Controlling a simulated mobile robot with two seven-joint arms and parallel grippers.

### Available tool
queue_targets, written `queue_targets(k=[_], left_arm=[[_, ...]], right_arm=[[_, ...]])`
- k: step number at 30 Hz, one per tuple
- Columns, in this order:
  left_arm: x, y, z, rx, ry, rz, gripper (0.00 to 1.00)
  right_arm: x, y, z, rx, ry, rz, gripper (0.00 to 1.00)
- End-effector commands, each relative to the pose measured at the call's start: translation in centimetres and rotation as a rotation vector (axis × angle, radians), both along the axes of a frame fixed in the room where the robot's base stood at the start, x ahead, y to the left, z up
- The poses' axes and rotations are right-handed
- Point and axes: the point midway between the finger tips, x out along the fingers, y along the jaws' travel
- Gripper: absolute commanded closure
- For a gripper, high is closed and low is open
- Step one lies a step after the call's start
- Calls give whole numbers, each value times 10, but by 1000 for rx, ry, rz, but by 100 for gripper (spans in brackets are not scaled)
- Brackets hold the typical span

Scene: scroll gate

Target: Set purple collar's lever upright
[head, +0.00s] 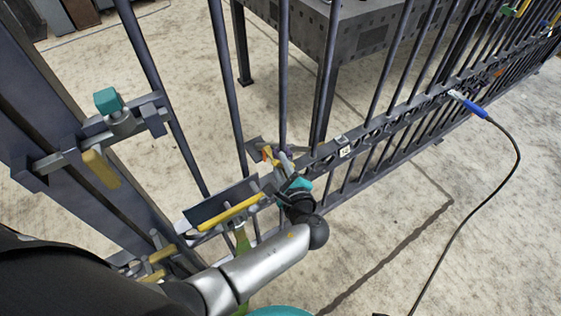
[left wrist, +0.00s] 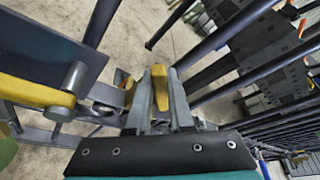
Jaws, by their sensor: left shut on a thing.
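My left gripper (head: 284,166) is at the gate's rail in the head view, coming in from below. In the left wrist view its two grey fingers (left wrist: 160,80) are shut on a yellow lever (left wrist: 158,90); a yellow piece also shows there in the head view (head: 271,172). The lever's tilt is hard to judge because the fingers cover part of it. My right gripper is not in view.
A dark post with a bracket, a teal knob (head: 107,99) and a yellow handle (head: 101,168) stands at left. A dark plate with a yellow bar (head: 229,211) is close beside my gripper. Gate bars surround it. A blue-handled tool (head: 474,107) with a cable is at right.

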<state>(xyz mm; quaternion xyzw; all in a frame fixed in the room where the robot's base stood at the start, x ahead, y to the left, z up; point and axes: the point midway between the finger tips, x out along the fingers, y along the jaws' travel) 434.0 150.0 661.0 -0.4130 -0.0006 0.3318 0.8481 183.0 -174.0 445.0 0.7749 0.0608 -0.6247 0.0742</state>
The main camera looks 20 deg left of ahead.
Motion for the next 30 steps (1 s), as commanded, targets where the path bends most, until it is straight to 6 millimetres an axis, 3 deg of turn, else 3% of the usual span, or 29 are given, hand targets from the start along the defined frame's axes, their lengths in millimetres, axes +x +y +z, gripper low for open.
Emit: queue_targets(k=[9,10,18,30], left_arm=[[1,2,1,3,-2,2,100],[1,2,1,3,-2,2,79],[1,1,1,1,-2,1,50],[2,4,2,1,-1,0,50]], right_arm=[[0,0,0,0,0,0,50],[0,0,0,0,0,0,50],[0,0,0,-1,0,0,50],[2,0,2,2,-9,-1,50]])
